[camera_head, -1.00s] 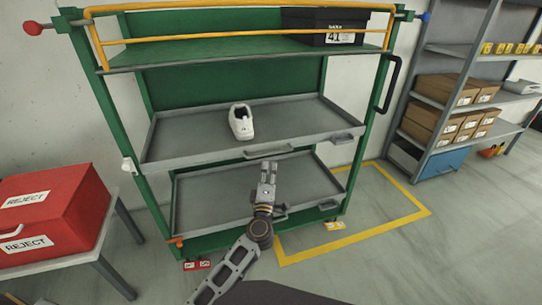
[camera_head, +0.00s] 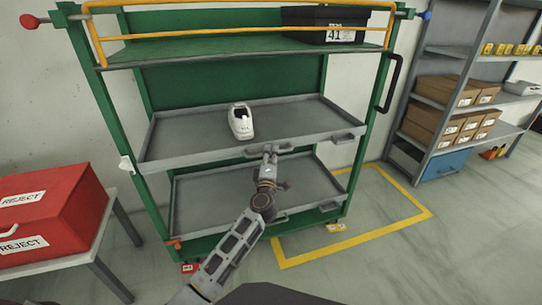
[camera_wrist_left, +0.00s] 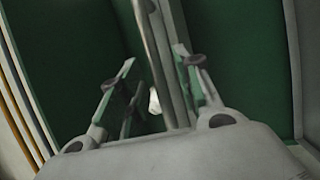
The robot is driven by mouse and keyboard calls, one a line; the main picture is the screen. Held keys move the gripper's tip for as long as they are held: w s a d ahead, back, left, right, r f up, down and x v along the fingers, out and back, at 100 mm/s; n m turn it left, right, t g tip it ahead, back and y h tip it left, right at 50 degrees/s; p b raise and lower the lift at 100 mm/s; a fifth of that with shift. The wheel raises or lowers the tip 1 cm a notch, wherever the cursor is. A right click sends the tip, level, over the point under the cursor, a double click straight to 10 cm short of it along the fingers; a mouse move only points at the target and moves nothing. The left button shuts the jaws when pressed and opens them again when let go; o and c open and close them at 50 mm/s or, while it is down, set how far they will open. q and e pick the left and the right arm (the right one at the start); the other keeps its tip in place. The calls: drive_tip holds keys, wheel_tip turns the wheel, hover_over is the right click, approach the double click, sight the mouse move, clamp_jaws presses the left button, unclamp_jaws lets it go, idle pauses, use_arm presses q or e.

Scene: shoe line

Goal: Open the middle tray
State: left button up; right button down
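The middle tray (camera_head: 190,130) is a grey, shallow shelf tray in the green rack. A bar handle (camera_head: 292,150) sits at the centre of its front edge. A white shoe (camera_head: 240,122) stands on this tray, left of its middle. My left gripper (camera_head: 268,153) is at the handle, its fingertips overlapping it in the head view. In the left wrist view the gripper fingers (camera_wrist_left: 155,85) are spread apart, with a grey bar (camera_wrist_left: 152,50) running between them. I cannot tell whether they touch it. My right gripper is in neither view.
A lower grey tray (camera_head: 205,205) lies below. A black box (camera_head: 325,24) sits on the top shelf. A red reject box (camera_head: 50,215) stands on a table at left. A grey shelf unit with brown boxes (camera_head: 435,122) is at right.

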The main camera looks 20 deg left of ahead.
use_arm(q)
drive_tip(key=shift+w+a+r, duration=0.1)
drive_tip(key=shift+w, duration=0.4)
drive_tip(key=shift+c, duration=0.3)
clamp_jaws()
